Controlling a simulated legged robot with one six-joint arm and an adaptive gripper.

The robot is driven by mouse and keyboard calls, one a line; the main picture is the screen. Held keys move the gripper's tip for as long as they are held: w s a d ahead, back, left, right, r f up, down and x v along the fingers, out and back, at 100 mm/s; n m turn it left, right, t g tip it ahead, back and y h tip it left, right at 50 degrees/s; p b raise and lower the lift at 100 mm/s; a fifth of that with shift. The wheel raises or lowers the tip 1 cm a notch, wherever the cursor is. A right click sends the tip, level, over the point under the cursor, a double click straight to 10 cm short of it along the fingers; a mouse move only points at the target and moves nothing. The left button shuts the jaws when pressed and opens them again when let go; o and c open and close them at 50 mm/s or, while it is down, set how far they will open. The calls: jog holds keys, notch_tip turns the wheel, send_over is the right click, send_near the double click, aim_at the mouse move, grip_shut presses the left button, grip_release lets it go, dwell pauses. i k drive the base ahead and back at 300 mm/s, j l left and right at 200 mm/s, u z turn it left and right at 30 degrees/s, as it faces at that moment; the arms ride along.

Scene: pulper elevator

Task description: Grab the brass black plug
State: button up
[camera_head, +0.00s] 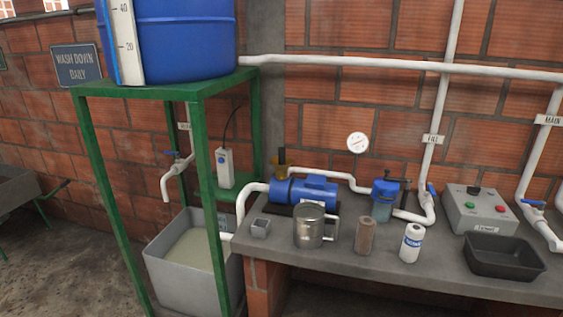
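A small plug with a brass-coloured lower part and a black upper part (280,165) stands upright on the left end of the blue pump (307,190). The pump sits on the grey bench top. The plug shows clearly above the pump, close to the white pipe that runs right from there. My gripper is not in view, so its place relative to the plug cannot be told.
A green stand (88,170) holds a blue tank (185,40) at left.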

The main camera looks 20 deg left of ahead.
aim_at(282, 150)
jog(key=i+j+u, duration=0.1)
jog(key=i+u, duration=0.25)
jog(key=i, duration=0.25)
jog(key=i+u, duration=0.4)
jog(key=i, duration=0.25)
jog(key=i+l+u, duration=0.35)
jog(key=i, duration=0.25)
